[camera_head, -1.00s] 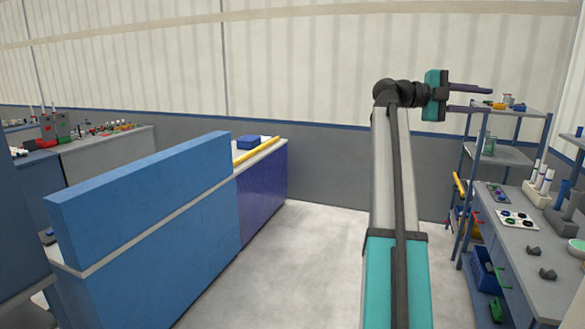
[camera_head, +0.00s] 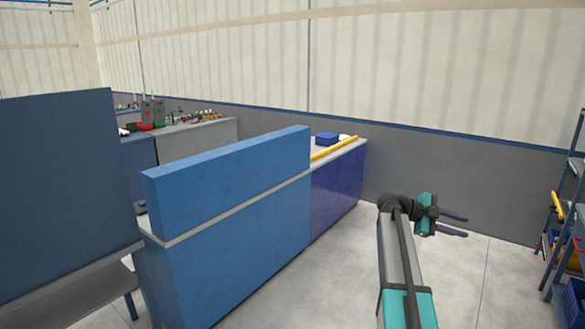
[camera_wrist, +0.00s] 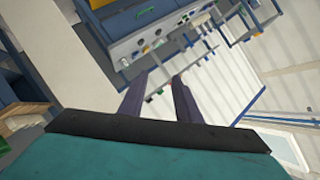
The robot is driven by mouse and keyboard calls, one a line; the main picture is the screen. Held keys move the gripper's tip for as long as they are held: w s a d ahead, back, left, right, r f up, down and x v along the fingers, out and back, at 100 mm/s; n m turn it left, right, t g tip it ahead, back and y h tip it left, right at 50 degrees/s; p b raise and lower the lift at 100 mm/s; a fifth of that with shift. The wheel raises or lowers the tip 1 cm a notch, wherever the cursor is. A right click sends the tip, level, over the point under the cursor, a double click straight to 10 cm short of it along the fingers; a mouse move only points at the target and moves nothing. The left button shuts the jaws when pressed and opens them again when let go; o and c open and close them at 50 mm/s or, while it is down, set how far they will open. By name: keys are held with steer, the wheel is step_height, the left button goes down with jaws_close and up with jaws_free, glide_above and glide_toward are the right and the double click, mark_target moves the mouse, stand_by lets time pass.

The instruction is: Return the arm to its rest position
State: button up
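My gripper (camera_head: 455,223) is at the right in the head view, at the end of my raised arm, pointing right over the floor. Its two dark fingers are apart with nothing between them. In the wrist view the open fingers (camera_wrist: 160,98) also show empty, with shelving and a workbench blurred beyond them. The gripper touches nothing.
A blue partition and counter (camera_head: 230,240) stand left of my arm. A yellow pipe (camera_head: 334,147) and a blue box (camera_head: 327,138) lie on the far counter. A shelf rack (camera_head: 560,215) is at the right edge. The floor (camera_head: 500,270) between is clear.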

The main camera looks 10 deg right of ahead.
steer(key=w+a+f+n+t+y, duration=0.1)
steer(key=a+f+n, duration=0.1)
steer(key=a+f, duration=0.45)
steer(key=a+f+n, duration=0.2)
steer(key=a+f, duration=0.1)
steer(key=f, duration=0.7)
steer(key=w+a+f+n+t+y, duration=0.15)
steer(key=a+f, duration=0.25)
steer(key=f, duration=0.5)
steer(key=s+a+f+n+g+y+b, duration=0.1)
steer(key=s+a+f+n, duration=0.25)
steer(key=a+f, duration=0.5)
steer(key=s+a+f+n+y+b, duration=0.1)
steer(key=s+a+f+n, duration=0.35)
steer(key=f, duration=0.65)
steer(key=s+a+f+n+g+y, duration=0.2)
steer(key=s+a+f+n+y, duration=0.3)
steer(key=s+a+f, duration=1.2)
steer(key=s+a+f+n+y, duration=0.1)
steer(key=s+a+n+y, duration=0.3)
steer(key=s+a+n, duration=0.7)
steer(key=shift+s+a+f+n+g+b, duration=0.25)
steer(key=shift+s+n+g+b, duration=0.2)
steer(key=shift+s+n, duration=0.25)
